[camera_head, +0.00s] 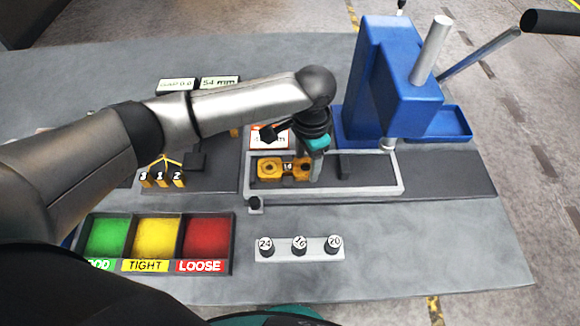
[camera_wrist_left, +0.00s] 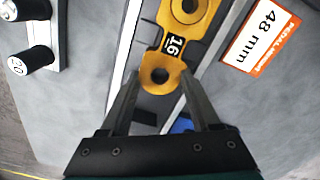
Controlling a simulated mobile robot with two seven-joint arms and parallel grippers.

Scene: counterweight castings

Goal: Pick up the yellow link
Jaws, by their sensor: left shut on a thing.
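The yellow link (camera_head: 270,169) has a ring at each end and a black "16" label at its middle. In the head view it is inside the pale rectangular fixture (camera_head: 375,189), at its left part. My left gripper (camera_head: 310,174) points down at the link's right end and is shut on it. In the left wrist view the fingers (camera_wrist_left: 160,84) sit on both sides of the near ring of the link (camera_wrist_left: 184,27). Whether the link touches the fixture's floor I cannot tell. My right gripper is not in view.
A blue press (camera_head: 375,85) stands behind the fixture on the right. A pale block (camera_head: 284,254) with numbered pins is in front. A tray (camera_head: 233,243) with green, yellow and red compartments is front left. Yellow tags (camera_head: 161,181) numbered 3, 1, 2 are left. Bare grey table lies front right.

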